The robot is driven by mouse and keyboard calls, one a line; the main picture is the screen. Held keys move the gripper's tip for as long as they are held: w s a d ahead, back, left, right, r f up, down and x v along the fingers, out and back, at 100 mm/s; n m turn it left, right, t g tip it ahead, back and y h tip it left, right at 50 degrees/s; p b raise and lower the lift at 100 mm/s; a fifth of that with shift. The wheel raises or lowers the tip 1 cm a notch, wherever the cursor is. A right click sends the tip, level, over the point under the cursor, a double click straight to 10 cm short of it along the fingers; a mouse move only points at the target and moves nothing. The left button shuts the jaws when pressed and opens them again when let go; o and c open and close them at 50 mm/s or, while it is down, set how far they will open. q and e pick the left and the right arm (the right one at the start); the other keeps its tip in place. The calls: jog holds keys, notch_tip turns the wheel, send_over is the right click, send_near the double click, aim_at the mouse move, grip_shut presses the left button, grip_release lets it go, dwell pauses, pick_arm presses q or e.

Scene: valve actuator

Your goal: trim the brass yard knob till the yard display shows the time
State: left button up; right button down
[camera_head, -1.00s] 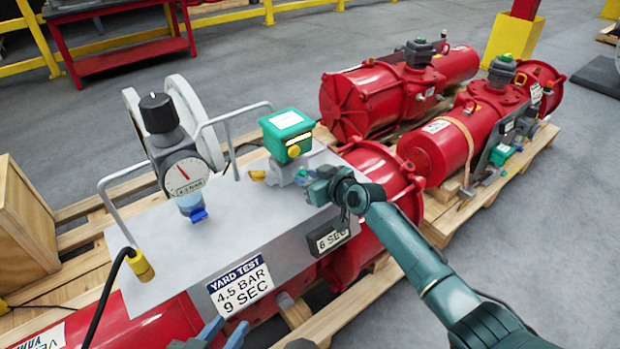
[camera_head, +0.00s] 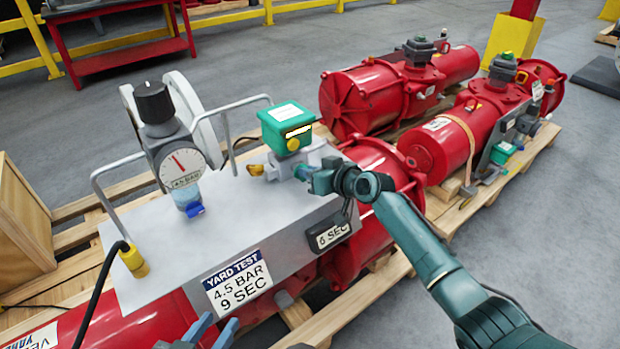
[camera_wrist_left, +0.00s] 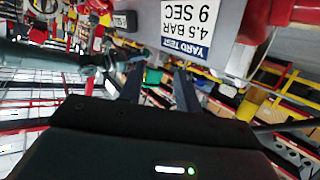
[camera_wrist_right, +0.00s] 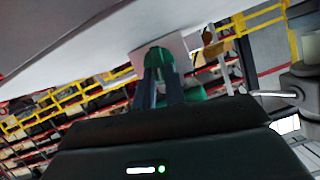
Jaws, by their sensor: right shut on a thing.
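The yard display (camera_head: 331,236) on the front of the grey panel reads 6 SEC. The yard test plate (camera_head: 238,283) reads 4.5 BAR, 9 SEC. My right gripper (camera_head: 303,173) is shut at the right side of the small grey valve body under the green box (camera_head: 287,124).
A gauge (camera_head: 183,168) with a black knob (camera_head: 154,102) stands on the panel (camera_head: 160,235), with grey hoop handles on both sides. A yellow fitting (camera_head: 256,170) sits left of the valve body. More red actuators (camera_head: 395,95) lie on pallets behind. A black cable runs at left.

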jog(key=shift+w+d+f+m+y+b, duration=0.15)
jog(key=shift+f+m+y+b, duration=0.2)
jog(key=shift+m+b, duration=0.35)
jog(key=m+y+b, duration=0.1)
jog(key=b, duration=0.1)
jog(key=shift+d+g+b, duration=0.1)
jog(key=shift+g+b, duration=0.2)
pick_arm(q)
jog(key=shift+d+f+m+b, duration=0.2)
jog(key=shift+f+m, duration=0.15)
jog(key=shift+f, duration=0.5)
jog(key=shift+d+f+m+b, duration=0.1)
jog(key=shift+d+f+m, duration=0.2)
jog(key=shift+f, duration=0.55)
pick_arm(e)
jog(key=shift+r+m, duration=0.1)
jog(key=shift+m, duration=0.4)
pick_arm(q)
jog(key=shift+a, duration=0.1)
pick_arm(e)
jog(key=c, duration=1.5)
grip_release()
jog(key=shift+o, duration=0.2)
jog(key=shift+d+r, duration=0.1)
jog(key=shift+d, duration=0.05)
